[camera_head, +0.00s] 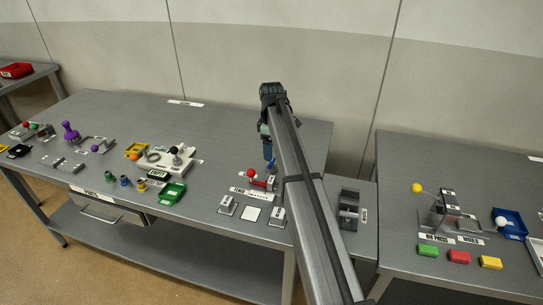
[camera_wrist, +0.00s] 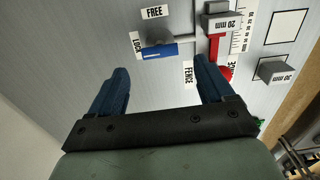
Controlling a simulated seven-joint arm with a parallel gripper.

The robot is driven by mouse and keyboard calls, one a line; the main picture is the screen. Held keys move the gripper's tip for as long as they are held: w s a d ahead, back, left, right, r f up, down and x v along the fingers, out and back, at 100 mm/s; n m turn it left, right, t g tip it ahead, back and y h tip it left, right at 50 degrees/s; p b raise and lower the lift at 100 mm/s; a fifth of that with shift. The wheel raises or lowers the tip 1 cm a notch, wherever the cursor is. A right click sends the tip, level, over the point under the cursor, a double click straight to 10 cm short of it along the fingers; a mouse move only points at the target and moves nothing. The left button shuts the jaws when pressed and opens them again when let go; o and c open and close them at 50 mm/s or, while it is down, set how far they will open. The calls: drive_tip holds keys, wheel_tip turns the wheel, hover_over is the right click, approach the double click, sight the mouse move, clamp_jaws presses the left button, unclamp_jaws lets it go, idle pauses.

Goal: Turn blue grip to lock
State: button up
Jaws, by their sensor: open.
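The blue grip (camera_wrist: 160,50) shows in the wrist view, just beyond my fingertips and beside the LOCK label (camera_wrist: 139,44). A thin grey rod (camera_wrist: 185,39) and a grey round part lie next to it, below the FREE label (camera_wrist: 154,12). My gripper (camera_wrist: 163,73) is open, its two blue fingers apart with nothing between them. The grip lies ahead of the gap between the fingers, with no clear contact.
A red fence slide (camera_wrist: 213,47) with a red knob (camera_wrist: 226,73) stands close to the right finger. A green tray (camera_head: 172,194) lies left; the bench (camera_head: 220,125) behind is mostly clear.

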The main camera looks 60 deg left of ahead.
wheel_tip(320, 180, up, 8)
drive_tip(key=shift+r, duration=0.25)
idle(0.6)
